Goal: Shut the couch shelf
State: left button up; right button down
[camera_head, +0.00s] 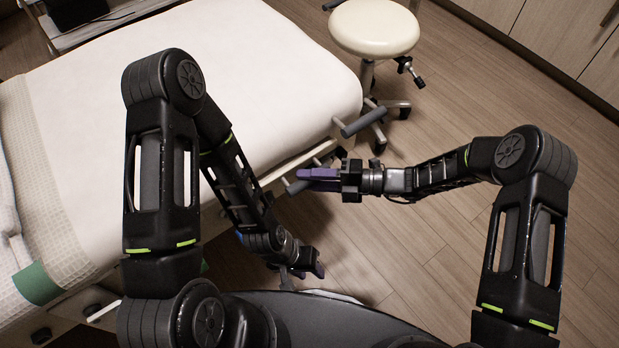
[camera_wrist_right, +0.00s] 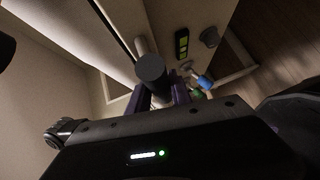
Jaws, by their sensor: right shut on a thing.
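The couch (camera_head: 230,65) with a white padded top fills the left and middle of the head view. A grey cylindrical bar (camera_head: 297,187) sticks out below its near right corner. My right gripper (camera_head: 307,177), with purple fingers, is at this bar. In the right wrist view, the right gripper's fingers (camera_wrist_right: 165,93) are on both sides of the dark, round-ended bar (camera_wrist_right: 150,68), shut on it. The couch shelf is not clearly seen; the couch edge and my arm cover the area under the top. My left gripper (camera_head: 316,264) is low, near my base, and its finger opening is unclear.
A second grey bar (camera_head: 360,122) projects from the couch's right end. A round cream stool (camera_head: 374,28) stands behind it, with wheels on the floor. Pale cabinets (camera_head: 570,45) line the far right. The wooden floor (camera_head: 440,110) between stool and right arm is clear.

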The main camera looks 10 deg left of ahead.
dwell(0.7)
jog(key=shift+w+a, duration=0.2)
jog(key=shift+a, duration=0.05)
jog(key=w+a+b, duration=0.1)
jog(key=w+a, duration=0.1)
jog(key=shift+w+a+b, duration=0.15)
jog(key=shift+a+b, duration=0.15)
jog(key=shift+b, duration=0.05)
jog(key=c, duration=1.3)
grip_release()
jog(key=shift+d, duration=0.1)
jog(key=d, duration=0.5)
jog(key=d+r, duration=0.1)
jog(key=d, duration=0.1)
jog(key=shift+w+d+p, duration=0.3)
jog(key=shift+p, duration=0.05)
